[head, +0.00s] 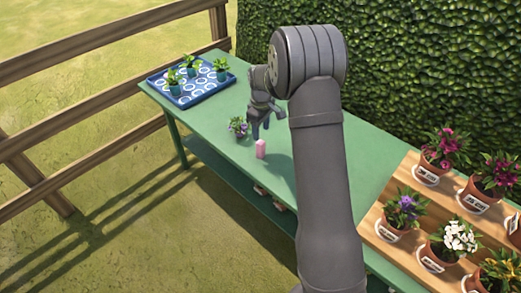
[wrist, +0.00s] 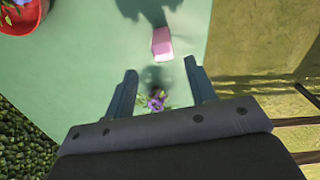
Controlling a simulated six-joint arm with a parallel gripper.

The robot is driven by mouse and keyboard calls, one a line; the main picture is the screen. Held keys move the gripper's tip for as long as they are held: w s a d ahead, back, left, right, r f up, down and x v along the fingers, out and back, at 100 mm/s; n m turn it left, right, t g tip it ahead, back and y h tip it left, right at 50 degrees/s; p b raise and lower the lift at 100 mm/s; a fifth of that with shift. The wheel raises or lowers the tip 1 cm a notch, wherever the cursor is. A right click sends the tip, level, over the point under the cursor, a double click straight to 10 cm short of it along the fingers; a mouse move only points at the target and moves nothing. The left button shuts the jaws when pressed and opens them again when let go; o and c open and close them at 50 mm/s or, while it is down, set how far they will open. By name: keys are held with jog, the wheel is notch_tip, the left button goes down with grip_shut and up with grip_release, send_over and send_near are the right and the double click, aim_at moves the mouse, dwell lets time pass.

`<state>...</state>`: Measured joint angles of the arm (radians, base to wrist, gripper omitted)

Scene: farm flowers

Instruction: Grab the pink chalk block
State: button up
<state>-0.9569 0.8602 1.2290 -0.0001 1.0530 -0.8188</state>
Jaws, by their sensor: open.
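The pink chalk block (head: 261,148) stands upright on the green table near its front edge. In the wrist view the pink block (wrist: 162,42) lies beyond my fingertips, a little right of the middle between them, with nothing touching it. My gripper (head: 260,125) hangs above the table close to the block in the head view. In the wrist view my gripper (wrist: 160,72) is open and its two fingers are well apart, with no object held.
A small purple-flowered plant (head: 238,126) stands just left of the block and shows between my fingers (wrist: 156,102). A blue tray (head: 215,88) with several seedlings is at the far left. Potted flowers stand on a wooden stand (head: 381,222) at right. A hedge (head: 430,60) runs behind.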

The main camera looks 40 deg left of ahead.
aim_at(261, 150)
jog(key=f, duration=1.1)
jog(key=shift+s+f, duration=0.15)
jog(key=shift+s, duration=0.05)
jog(key=c, duration=1.1)
